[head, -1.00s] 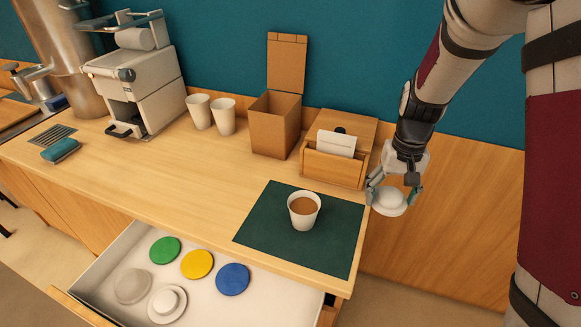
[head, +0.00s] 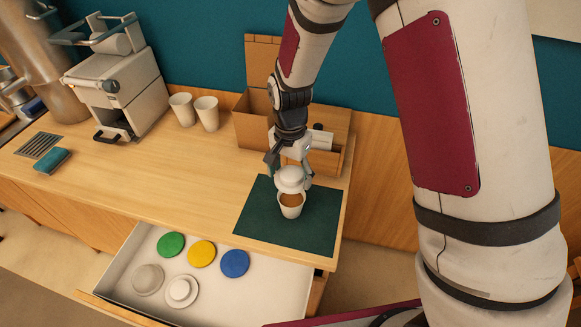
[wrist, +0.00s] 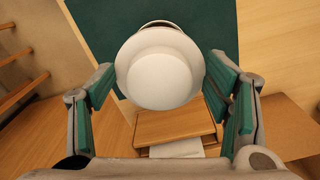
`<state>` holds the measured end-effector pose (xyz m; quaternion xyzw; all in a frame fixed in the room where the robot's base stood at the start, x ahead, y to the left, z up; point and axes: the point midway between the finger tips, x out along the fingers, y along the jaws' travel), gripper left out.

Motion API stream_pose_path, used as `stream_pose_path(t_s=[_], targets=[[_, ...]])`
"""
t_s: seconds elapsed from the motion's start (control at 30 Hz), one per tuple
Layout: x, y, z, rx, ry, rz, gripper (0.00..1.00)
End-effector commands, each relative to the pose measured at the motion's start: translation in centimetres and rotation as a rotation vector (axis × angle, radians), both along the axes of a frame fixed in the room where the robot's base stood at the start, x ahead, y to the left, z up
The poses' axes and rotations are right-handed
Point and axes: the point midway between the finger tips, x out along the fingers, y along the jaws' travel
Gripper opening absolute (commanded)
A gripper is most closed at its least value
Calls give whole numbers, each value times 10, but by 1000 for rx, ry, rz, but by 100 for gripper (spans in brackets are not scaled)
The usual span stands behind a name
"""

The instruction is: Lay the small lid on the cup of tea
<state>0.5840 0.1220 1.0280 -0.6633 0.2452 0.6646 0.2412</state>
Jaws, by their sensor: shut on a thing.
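The white cup of tea (head: 291,210) stands upright on the dark green mat (head: 318,232), brown tea showing at its front. My gripper (head: 289,174) is shut on a small white round lid (head: 290,181) with a raised part on top. The lid is over the back part of the cup's mouth; whether it touches the rim is unclear. In the wrist view the lid (wrist: 160,72) sits between the two green-padded fingers and hides most of the cup; only a thin rim shows beyond it.
The open drawer (head: 118,262) below holds green (head: 171,245), yellow (head: 202,253), blue (head: 235,263) and grey (head: 148,279) discs and a white stepped lid (head: 181,291). A wooden holder (head: 331,162) and brown box (head: 251,130) stand behind. Two empty cups (head: 206,113) are at the back.

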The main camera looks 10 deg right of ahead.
Motion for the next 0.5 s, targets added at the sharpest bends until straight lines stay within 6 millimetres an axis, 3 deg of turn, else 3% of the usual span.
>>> stream_pose_path(t_s=[0.5], targets=[[1,0,-46,-1,2,1,63]])
